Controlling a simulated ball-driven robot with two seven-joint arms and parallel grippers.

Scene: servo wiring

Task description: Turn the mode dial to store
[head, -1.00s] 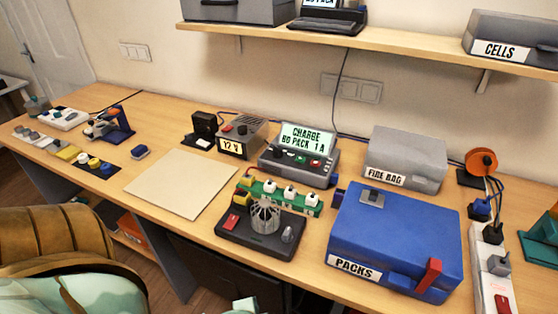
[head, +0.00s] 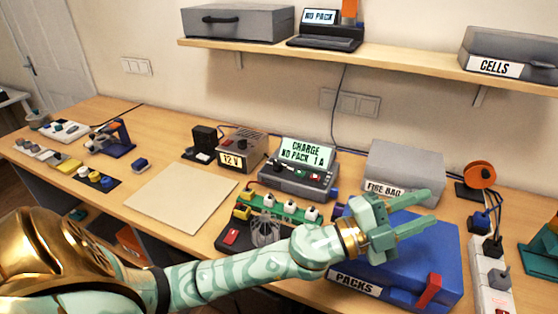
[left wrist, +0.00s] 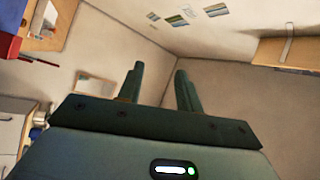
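The charger (head: 297,187) stands mid-bench in the head view, its lit screen (head: 306,153) reading "CHARGE NO PACK 1 A". Its front has small controls, among them a dark knob (head: 291,169) that may be the mode dial; its pointer is too small to read. My left gripper (head: 432,208) is to the right of the charger, above the blue PACKS case, pointing right. Its fingers are apart with nothing between them, as the left wrist view (left wrist: 160,70) also shows. My right gripper is out of view.
The blue PACKS case (head: 440,262) lies under my left gripper, with the grey FIRE BAG box (head: 405,163) behind. A green board (head: 270,206) with white knobs sits before the charger. A 12 V supply (head: 240,150) stands left. A beige mat (head: 180,190) is bare.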

